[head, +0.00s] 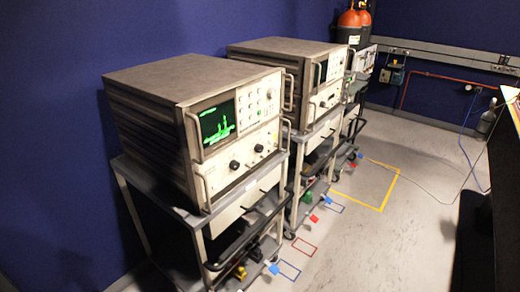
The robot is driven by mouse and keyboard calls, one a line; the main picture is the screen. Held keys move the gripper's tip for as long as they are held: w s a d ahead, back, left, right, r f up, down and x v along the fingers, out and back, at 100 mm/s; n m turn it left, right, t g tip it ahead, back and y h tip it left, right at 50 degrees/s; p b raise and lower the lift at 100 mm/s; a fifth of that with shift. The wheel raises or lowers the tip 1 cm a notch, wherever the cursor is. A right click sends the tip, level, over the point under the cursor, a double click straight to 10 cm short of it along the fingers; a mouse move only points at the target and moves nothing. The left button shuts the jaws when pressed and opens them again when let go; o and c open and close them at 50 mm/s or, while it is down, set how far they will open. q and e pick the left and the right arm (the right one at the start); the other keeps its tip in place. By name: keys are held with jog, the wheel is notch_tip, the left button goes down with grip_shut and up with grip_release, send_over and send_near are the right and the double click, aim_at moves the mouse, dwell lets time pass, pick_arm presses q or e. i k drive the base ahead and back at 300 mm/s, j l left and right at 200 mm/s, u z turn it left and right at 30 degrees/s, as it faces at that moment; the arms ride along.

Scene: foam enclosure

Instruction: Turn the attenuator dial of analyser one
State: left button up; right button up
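The nearest analyser (150,95) is a large grey-beige box on a cart at the left, with a lit screen (217,124) showing a green trace. Its front panel faces right and has several small buttons, a round knob at the upper right, and two dark dials below, a left dial (234,165) and a right dial (258,148). A second analyser (280,50) stands on another cart behind it. I cannot read any labels, so I cannot tell which is analyser one or which dial is the attenuator. Neither of my grippers is in view.
The near cart (195,222) has drawers and a lower shelf. Further carts stand in a row along the blue wall. The grey floor (350,240) is open right of the carts, with taped outlines. A dark edge rises at far right.

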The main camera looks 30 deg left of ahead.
aim_at(235, 165)
jog(key=i+l+u, duration=0.2)
jog(key=i, duration=0.35)
jog(key=i+l+u, duration=0.25)
jog(key=i, duration=0.3)
jog(key=i+l+u, duration=0.2)
jog(key=i, duration=0.35)
